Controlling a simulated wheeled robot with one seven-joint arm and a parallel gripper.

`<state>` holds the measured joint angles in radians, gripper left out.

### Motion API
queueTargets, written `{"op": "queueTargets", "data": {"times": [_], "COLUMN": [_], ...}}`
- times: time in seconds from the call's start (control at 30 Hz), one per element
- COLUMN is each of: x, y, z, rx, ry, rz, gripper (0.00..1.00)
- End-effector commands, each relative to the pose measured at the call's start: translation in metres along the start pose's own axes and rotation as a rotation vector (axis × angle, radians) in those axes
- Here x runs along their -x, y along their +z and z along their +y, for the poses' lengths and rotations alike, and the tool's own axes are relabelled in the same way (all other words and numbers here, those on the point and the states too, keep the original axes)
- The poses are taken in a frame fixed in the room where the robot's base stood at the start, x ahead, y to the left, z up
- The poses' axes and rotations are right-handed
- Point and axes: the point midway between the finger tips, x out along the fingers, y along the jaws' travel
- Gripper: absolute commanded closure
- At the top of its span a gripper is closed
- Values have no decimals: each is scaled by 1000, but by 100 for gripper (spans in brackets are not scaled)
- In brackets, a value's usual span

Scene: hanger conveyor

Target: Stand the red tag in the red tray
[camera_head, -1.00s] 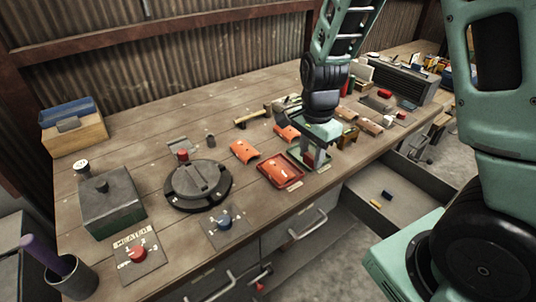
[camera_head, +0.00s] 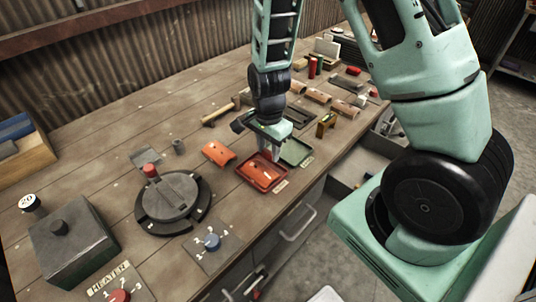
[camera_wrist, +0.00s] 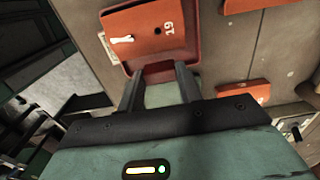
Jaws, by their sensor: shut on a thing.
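My gripper (camera_head: 268,155) points down at the back edge of the red tray (camera_head: 283,183). In the wrist view its two fingers (camera_wrist: 159,72) are shut on a small reddish piece (camera_wrist: 158,70), seemingly the red tag, mostly hidden between them. I cannot tell whether the piece touches the tray. The red tray's rim (camera_wrist: 116,54) shows there too.
A green tray (camera_head: 297,152) stands right of the red one. A hammer (camera_head: 220,113) lies behind. Bare bench lies at the left back.

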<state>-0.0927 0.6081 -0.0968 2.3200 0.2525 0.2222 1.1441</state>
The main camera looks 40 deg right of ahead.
Motion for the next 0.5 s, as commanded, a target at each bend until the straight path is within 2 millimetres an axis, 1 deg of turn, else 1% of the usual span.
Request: {"op": "queueTargets", "data": {"times": [0.03, 0.1, 0.2, 0.5], "x": [-8, -17, -25, -28], "y": [-1, 0, 0, 0], "z": [1, 1, 0, 0], "rx": [-2, -1, -1, -1], "ry": [5, 4, 2, 0], "rz": [-1, 0, 0, 0], "gripper": [86, 86, 86, 86]}}
